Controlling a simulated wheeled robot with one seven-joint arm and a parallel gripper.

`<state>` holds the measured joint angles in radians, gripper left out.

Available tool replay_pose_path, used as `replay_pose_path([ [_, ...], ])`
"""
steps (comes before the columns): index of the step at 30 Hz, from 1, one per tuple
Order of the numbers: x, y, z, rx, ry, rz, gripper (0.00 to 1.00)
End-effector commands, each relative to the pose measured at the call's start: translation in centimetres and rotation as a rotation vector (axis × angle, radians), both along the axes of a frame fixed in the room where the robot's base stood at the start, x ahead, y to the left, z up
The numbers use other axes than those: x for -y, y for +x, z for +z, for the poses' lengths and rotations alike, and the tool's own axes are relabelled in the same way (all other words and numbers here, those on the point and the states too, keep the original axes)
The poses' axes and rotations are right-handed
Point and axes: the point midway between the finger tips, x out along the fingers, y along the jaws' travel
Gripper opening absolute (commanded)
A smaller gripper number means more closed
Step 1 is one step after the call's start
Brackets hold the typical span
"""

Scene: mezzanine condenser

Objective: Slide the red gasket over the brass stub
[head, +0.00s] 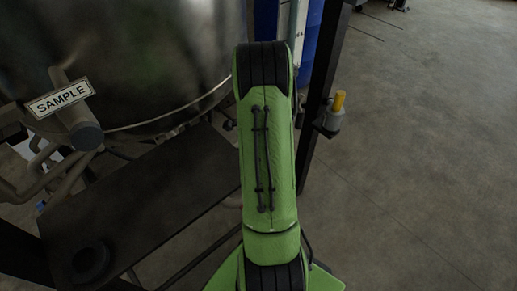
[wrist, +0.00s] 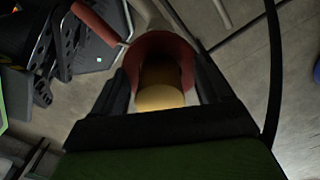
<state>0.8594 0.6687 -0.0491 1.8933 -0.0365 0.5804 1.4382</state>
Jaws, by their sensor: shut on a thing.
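The red gasket (wrist: 160,42) is a wide ring between the dark fingers of my gripper (wrist: 162,66) in the wrist view. My gripper is shut on it. A brass stub (wrist: 160,97) shows inside the ring's opening, with its pale round end facing the camera. How far the ring sits along the stub, and whether they touch, I cannot tell. In the head view my green arm covers the gripper and gasket. A yellow upright piece (head: 339,101) stands in a grey holder right of the arm; I cannot tell whether it is the same stub.
A large metal tank (head: 150,50) stands at the left, with a pipe bearing a SAMPLE label (head: 59,98) in front. A dark flat plate (head: 140,205) lies below it. A dark post (head: 322,90) rises right of my arm. The concrete floor (head: 430,170) at right is mostly clear.

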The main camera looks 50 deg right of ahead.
Motion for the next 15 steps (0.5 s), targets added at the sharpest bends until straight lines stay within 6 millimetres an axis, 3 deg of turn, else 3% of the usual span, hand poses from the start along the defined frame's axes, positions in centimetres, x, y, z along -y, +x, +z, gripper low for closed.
replay_pose_path([
  [15,0.0,0.0,-1.4,0.0,0.0,0.0,0.47],
])
